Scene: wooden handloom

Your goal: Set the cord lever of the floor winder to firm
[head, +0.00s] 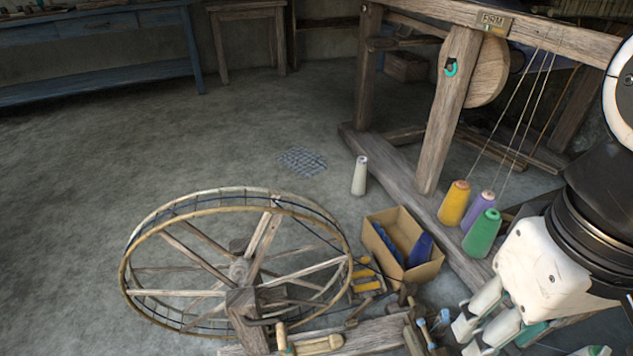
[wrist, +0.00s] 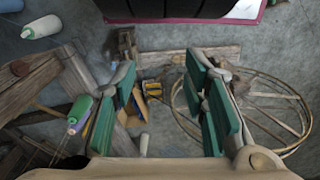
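The floor winder's large spoked wheel (head: 150,232) lies tilted at the lower middle of the head view, on a wooden base (head: 375,335). In the wrist view the wheel (wrist: 290,97) is at the right, partly behind a finger. My gripper (wrist: 170,112) is open and empty, its two green-padded fingers apart. In the head view my gripper (head: 492,322) is at the lower right, beside the base.
A teal hook (head: 451,69) is on the loom post. Yellow (head: 454,204), purple (head: 479,208) and green (head: 482,234) cones and a cardboard box (head: 424,274) stand near my arm. Floor at left is clear.

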